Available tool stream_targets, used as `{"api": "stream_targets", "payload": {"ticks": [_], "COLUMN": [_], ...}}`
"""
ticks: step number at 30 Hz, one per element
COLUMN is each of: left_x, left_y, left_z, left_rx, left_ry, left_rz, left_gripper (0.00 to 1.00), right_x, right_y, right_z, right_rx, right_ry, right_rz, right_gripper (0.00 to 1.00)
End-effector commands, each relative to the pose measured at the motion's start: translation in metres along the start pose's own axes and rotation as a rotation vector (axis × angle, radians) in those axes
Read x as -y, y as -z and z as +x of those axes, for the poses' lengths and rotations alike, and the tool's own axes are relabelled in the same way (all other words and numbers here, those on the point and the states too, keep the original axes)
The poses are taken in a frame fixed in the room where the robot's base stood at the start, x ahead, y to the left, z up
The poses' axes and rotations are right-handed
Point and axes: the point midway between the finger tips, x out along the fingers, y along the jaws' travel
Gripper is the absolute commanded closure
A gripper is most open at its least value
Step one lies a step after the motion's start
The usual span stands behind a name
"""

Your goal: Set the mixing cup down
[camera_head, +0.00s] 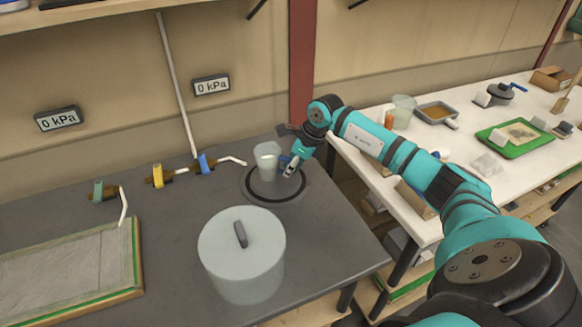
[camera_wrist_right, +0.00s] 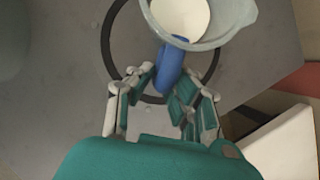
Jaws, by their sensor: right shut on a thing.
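The mixing cup (camera_head: 267,158) is a translucent grey, upright cup with pale contents, at the black ring (camera_head: 249,194) on the dark table in the head view. In the right wrist view the cup (camera_wrist_right: 222,35) shows from above with a blue handle (camera_wrist_right: 170,70) pointing toward my gripper. My right gripper (camera_head: 289,168) is beside the cup on its right; in the wrist view the gripper (camera_wrist_right: 168,88) is shut on the handle. I cannot tell whether the cup's base touches the table. My left gripper is not in view.
A large lidded pot (camera_head: 242,262) stands in front of the ring. A framed panel (camera_head: 70,270) lies at the left. Green, yellow (camera_head: 158,175) and blue valves with hoses line the back. A white bench (camera_head: 430,220) with trays and a clear cup (camera_head: 404,108) is at the right.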

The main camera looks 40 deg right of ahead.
Motion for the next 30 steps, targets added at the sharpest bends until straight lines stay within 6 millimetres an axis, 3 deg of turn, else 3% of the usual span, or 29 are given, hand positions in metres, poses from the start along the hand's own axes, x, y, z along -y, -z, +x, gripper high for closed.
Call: {"api": "stream_targets", "payload": {"ticks": [4,5,11,22,30], "left_x": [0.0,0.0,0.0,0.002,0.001], "left_y": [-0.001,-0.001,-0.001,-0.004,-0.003], "left_z": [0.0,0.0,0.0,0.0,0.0], "left_rx": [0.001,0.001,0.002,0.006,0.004], "left_ry": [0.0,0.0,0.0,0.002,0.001], "left_rz": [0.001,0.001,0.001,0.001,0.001], "left_gripper": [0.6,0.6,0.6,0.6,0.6], "right_x": [0.0,0.0,0.0,0.001,0.002], "right_y": [0.0,0.0,0.0,0.0,0.0], "right_z": [-0.001,-0.001,-0.001,-0.009,-0.061], "right_rx": [0.001,0.001,0.001,0.002,0.002], "right_ry": [0.001,0.001,0.001,0.003,0.006], "right_rz": [0.0,0.0,0.0,0.0,-0.001], "right_gripper": [1.0,0.82,0.57,0.57,0.57]}}
